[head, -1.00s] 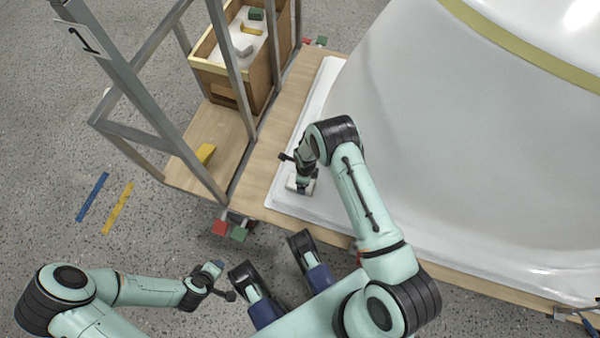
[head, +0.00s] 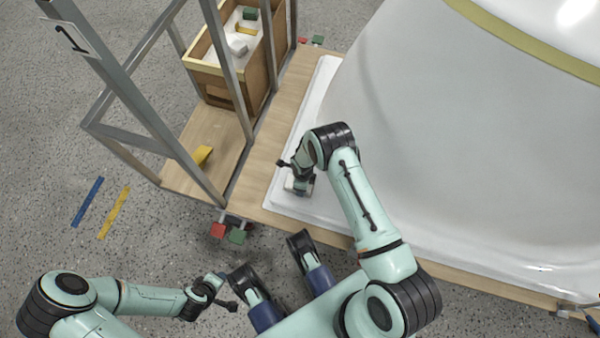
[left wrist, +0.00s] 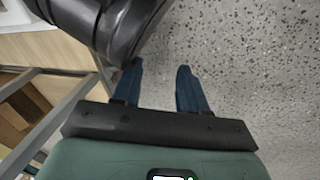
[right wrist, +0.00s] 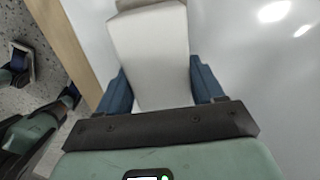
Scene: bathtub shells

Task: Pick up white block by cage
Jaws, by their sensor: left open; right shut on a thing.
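A white block (right wrist: 150,55) sits between the two blue fingers of my right gripper (right wrist: 163,92) in the right wrist view, with a finger against each side. In the head view the right gripper (head: 299,188) is low over the white tub's flat rim (head: 290,205), near its left corner, and mostly hides the block. I cannot tell whether the block still touches the rim. My left gripper (head: 218,282) is open and empty above the floor at lower left; its spread blue fingers show in the left wrist view (left wrist: 160,88). The grey metal cage (head: 118,95) stands left of the tub.
A wooden box (head: 213,85) with grey, yellow and green blocks stands inside the cage frame. A yellow block (head: 203,155) lies on the wooden base.

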